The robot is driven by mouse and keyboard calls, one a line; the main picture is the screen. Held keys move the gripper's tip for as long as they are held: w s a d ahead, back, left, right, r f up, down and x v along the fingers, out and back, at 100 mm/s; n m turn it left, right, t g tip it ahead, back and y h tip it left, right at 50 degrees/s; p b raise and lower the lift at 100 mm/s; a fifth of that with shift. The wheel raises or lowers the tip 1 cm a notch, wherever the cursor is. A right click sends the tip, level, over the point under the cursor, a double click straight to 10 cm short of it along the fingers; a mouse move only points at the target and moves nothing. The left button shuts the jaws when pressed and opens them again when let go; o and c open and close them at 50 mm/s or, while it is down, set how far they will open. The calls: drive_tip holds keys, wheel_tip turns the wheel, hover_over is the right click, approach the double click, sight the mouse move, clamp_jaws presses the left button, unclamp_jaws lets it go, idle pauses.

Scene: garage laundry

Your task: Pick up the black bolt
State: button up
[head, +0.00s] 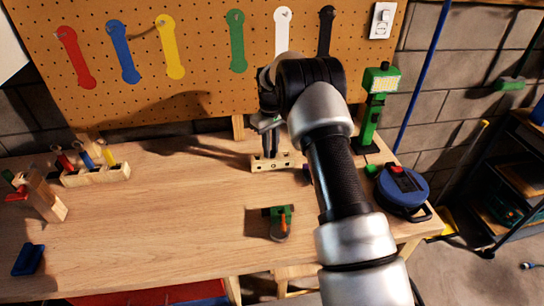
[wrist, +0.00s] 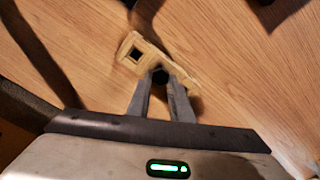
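A light wooden holder block (head: 285,161) stands on the workbench below my gripper. In the wrist view the block (wrist: 184,80) lies slantwise beyond the fingertips, with a square hole showing at its left end. A small black thing, apparently the black bolt (wrist: 160,75), shows at the block between my fingertips. My gripper (wrist: 159,84) points down at the block, its two grey fingers a little apart on either side of the black thing. I cannot tell whether they touch it. In the head view my gripper (head: 268,140) is just above the block and partly hidden by my arm.
A green-and-orange tool (head: 280,222) lies on the bench (head: 170,220) in front. A blue cable reel (head: 402,188) and a green work lamp (head: 372,115) stand at right. A wooden rack (head: 115,172) with coloured tools is at left. The pegboard (head: 200,85) rises behind.

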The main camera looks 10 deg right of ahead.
clamp_jaws()
drive_tip(key=shift+r, duration=0.1)
